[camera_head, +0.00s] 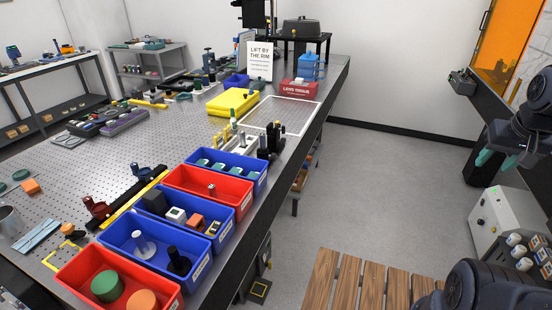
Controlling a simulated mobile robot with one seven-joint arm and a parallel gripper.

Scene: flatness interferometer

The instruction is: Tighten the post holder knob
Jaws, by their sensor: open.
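Two dark upright post holders (270,142) stand near the front edge of the perforated optical table (110,165), just behind the row of bins. They are small in the picture, and I cannot make out a knob on them or how tight it is. Another black post-like part (178,261) stands in a blue bin nearer to me. I cannot tell which of these the task names. My gripper (497,160), with teal fingertips, is at the far right, over the floor, well away from the table. Its fingers are apart with nothing visible between them.
Red and blue bins (222,205) line the table's front edge. A yellow tray (233,102) and a white-framed grid (280,117) lie farther back. A wooden slatted platform (350,285) and a grey control box (495,215) stand at lower right. The grey floor between is clear.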

